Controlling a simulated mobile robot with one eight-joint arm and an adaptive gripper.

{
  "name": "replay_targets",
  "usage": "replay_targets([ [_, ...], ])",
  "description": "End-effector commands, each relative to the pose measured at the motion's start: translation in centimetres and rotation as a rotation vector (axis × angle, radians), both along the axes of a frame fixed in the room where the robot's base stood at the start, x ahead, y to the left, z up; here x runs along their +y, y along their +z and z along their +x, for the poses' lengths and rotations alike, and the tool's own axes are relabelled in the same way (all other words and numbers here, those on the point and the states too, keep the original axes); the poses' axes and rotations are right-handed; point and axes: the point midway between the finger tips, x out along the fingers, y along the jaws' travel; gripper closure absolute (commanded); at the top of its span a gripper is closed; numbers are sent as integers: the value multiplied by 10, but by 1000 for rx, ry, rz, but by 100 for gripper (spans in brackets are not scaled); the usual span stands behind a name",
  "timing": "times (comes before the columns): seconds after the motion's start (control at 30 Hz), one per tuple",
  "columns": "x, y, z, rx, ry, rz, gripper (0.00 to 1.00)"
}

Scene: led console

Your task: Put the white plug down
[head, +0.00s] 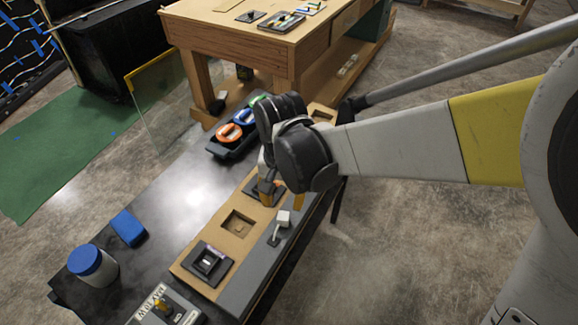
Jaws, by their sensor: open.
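A small white block (284,217), which looks like the white plug, is on the grey strip along the console's right side. A thin light grey stem or cord runs down from it to a dark base; I cannot tell which. My gripper (268,191) is open, with orange fingertips pointing down over the far part of the tan console board (213,233). It is just beyond the white block and apart from it in the picture. My wrist hides part of the board, and a dark plate under the fingers is partly covered.
The board has a square recess (239,225) and a black socket plate (208,262). A blue-lidded jar (93,266) and blue block (128,228) stand left on the black table (150,212). A tray of coloured reels (231,131) lies beyond. A wooden bench (245,40) stands behind.

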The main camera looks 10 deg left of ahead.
Motion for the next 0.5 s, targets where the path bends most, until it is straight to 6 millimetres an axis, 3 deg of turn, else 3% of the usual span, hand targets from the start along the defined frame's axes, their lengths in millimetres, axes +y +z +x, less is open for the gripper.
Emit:
replay_targets([
  [0.03,0,15,0,0,0,0,57],
  [0.2,0,39,0,0,0,0,57],
  [0.5,-7,53,1,-10,-3,7,57],
])
